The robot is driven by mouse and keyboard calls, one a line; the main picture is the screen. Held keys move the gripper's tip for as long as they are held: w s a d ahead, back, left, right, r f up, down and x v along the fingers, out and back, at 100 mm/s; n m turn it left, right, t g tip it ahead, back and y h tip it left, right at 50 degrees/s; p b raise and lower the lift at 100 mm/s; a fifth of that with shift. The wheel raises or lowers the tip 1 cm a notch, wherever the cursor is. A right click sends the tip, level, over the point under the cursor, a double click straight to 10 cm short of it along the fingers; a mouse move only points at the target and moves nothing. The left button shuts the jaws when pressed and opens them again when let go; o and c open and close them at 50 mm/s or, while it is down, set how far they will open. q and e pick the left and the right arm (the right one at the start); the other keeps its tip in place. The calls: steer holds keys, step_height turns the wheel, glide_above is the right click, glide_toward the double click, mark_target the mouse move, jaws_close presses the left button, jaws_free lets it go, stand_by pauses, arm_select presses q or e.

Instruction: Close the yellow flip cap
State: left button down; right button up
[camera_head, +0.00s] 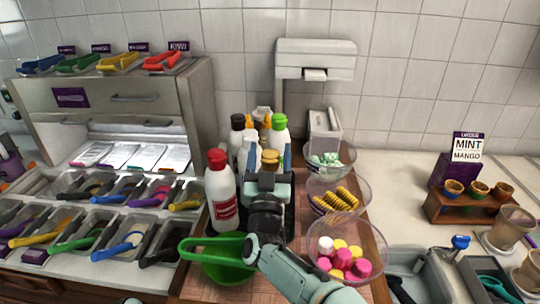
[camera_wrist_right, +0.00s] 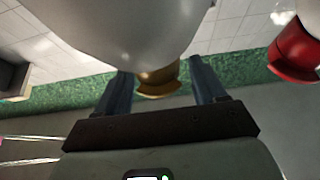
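The yellow flip cap (camera_head: 270,156) tops a white bottle in the cluster at the back of the wooden board; my gripper hides much of that bottle. In the right wrist view the cap (camera_wrist_right: 157,82) looks dark gold below the white bottle body (camera_wrist_right: 125,30), which appears upside down there. My right gripper (camera_head: 269,155) is open, with one finger on each side of the cap. In the wrist view the right gripper (camera_wrist_right: 163,85) shows gaps between fingers and cap. I cannot tell the lid's exact angle. My left gripper is not in view.
A red-capped white bottle (camera_head: 221,192) stands close left of my right gripper. A green-capped bottle (camera_head: 279,128) is just behind. Clear bowls (camera_head: 366,191) of toppings line the right side. A green bowl (camera_head: 225,270) is in front. Topping trays (camera_head: 125,190) fill the left.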

steer(key=shift+s+f, duration=0.3)
steer(key=shift+s, duration=0.1)
steer(key=s+b, duration=0.1)
steer(key=s, duration=1.1)
steer(key=shift+s, duration=0.15)
steer(key=shift+d, duration=0.1)
